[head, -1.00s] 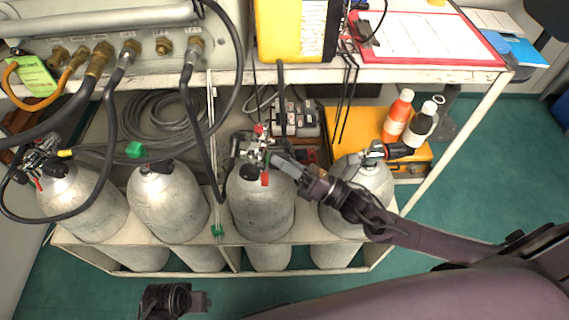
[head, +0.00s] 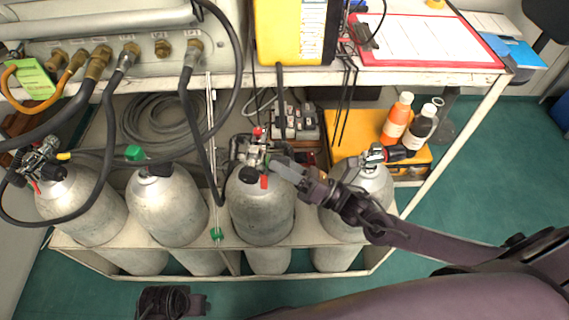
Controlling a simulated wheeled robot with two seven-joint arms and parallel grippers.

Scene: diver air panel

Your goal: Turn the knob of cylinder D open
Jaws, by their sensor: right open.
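Four grey cylinders stand in a low rack: the far-left one (head: 80,208), the second (head: 168,205), the third (head: 262,212) and the far-right one (head: 357,183). I cannot read which is cylinder D. My right gripper (head: 273,165) is open at the valve of the third cylinder, which carries a black knob (head: 249,174) and red parts. The gripper partly hides this valve, and I cannot tell whether it touches it. The far-right cylinder's valve (head: 373,155) has a dark knob (head: 396,152) pointing right. A dark part of my left arm's end (head: 185,303) shows at the bottom; its jaws are unclear.
A panel with hose fittings (head: 130,48) and a bench with a yellow box (head: 290,30) and red clipboard (head: 430,40) overhang the cylinders. Black hoses hang at the left.

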